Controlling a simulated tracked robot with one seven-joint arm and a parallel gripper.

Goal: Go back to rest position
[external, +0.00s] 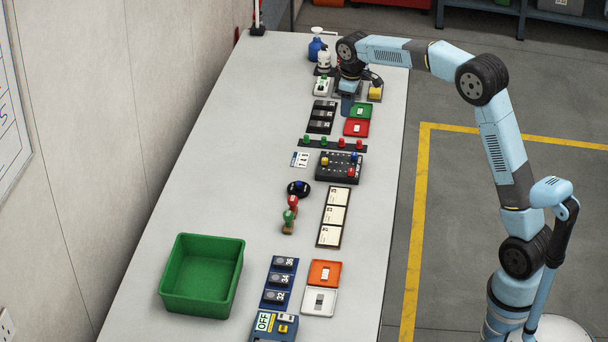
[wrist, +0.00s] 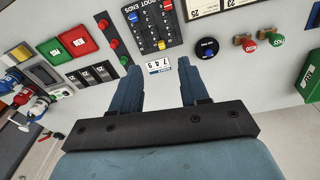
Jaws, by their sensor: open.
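My gripper (wrist: 160,92) is open in the wrist view, with its two dark blue fingers apart. A small white number card (wrist: 158,66) shows on the table beyond the gap between the fingertips, and nothing is held. In the external view my arm reaches from the right to the far end of the white table (external: 200,130). My gripper (external: 347,106) points down there, beside the green tile and the dark switch row. Its fingertips are too small to make out in that view.
A green bin (external: 203,275) stands at the near left of the table. A black control box (external: 340,167), red and green stamps (external: 289,215), a blue OFF box (external: 274,328) and an orange tile (external: 324,273) line the right side. The table's left middle is clear.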

